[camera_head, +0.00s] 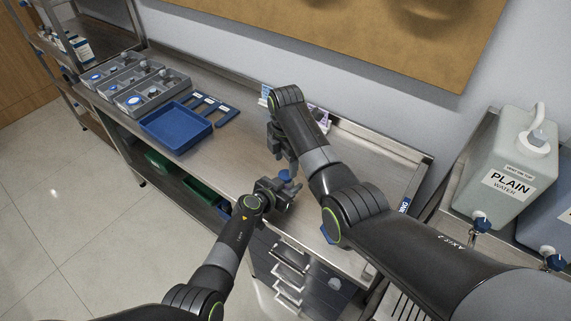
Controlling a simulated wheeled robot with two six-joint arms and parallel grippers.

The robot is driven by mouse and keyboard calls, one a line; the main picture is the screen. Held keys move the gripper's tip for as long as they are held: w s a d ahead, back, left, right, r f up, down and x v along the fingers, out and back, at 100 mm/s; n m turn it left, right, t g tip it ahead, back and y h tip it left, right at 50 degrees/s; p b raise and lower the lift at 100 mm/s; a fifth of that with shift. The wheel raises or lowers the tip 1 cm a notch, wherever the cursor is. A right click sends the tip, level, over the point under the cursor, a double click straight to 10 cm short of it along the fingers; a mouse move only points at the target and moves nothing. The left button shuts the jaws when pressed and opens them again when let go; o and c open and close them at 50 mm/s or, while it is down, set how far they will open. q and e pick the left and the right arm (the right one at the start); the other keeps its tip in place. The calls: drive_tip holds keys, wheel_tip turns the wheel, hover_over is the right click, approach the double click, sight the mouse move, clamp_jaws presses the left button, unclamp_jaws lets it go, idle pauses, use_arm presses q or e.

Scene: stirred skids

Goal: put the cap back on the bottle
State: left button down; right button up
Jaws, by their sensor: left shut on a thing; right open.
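My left gripper (286,188) is low over the front part of the steel bench, shut on what looks like the bottle, mostly hidden by the fingers. A small blue round piece, which looks like the cap (285,175), shows just above these fingers. I cannot tell whether it is seated on the bottle. My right gripper (286,162) points down just above the blue piece, open. Whether its fingertips touch the piece is too small to tell.
A blue tray (176,128) lies on the steel bench (232,152), with grey compartment boxes (150,95) to its left and blue flat pieces (222,115) to its right. A large plain water container (505,165) stands at the right. The bench between the tray and my grippers is clear.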

drive_tip(key=shift+o, duration=0.4)
drive_tip(key=o, duration=0.5)
drive_tip(key=shift+c, duration=0.2)
use_arm(q)
drive_tip(key=c, duration=0.7)
unclamp_jaws()
drive_tip(key=shift+c, duration=0.2)
use_arm(e)
wheel_tip(320, 180, up, 8)
drive_tip(key=shift+f, duration=0.25)
use_arm(q)
drive_tip(key=shift+a+r, duration=0.1)
use_arm(e)
drive_tip(key=shift+r, duration=0.1)
use_arm(q)
drive_tip(key=p+v, duration=0.4)
drive_tip(key=v, duration=0.2)
drive_tip(key=shift+s+r, duration=0.1)
drive_tip(key=shift+r, duration=0.05)
drive_tip(key=p+v, duration=0.1)
drive_tip(key=v, duration=1)
use_arm(e)
drive_tip(key=shift+r, duration=2.55)
